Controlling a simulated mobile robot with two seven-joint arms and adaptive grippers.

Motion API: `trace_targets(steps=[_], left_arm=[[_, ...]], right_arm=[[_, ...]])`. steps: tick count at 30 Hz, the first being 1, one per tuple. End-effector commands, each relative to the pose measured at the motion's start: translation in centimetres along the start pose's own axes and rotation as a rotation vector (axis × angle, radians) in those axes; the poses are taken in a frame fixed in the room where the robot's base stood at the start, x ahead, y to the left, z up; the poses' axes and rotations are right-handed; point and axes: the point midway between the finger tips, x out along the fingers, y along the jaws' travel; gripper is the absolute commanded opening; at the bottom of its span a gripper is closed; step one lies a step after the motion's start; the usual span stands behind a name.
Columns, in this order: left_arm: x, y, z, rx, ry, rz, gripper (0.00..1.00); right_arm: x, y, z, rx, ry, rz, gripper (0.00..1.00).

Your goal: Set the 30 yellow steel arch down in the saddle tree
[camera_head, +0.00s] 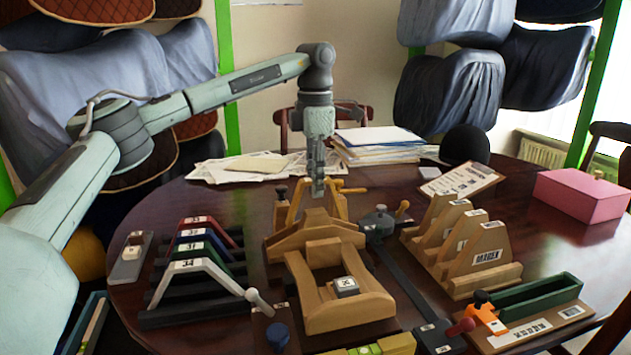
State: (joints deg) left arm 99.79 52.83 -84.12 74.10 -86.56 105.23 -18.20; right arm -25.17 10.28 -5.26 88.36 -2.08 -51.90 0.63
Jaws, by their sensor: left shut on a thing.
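My left gripper (318,190) comes down from above at the table's middle, shut on the yellow arch (297,199). The arch is upright, at the far end of the wooden saddle tree (350,316). The gripper fingers hide part of the arch's top. The tree's near wood hides the lower ends of its legs, so I cannot tell whether it touches the tree. A small block with a printed label lies on the tree's near part. My right gripper is not in view.
A dark rack (190,314) at left holds red, blue, green and white arches; the white one (200,267) reads 34. Wooden stepped wedges (462,240) stand right of the tree. Paper stacks (375,146) lie behind, and a pink box (582,194) stands at far right.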

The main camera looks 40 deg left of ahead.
Motion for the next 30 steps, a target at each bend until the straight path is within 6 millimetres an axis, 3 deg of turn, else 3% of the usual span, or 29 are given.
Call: trace_targets(steps=[30], left_arm=[[2.0,0.0,0.0,0.000,-0.001,0.001,0.00]], right_arm=[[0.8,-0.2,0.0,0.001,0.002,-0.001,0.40]])
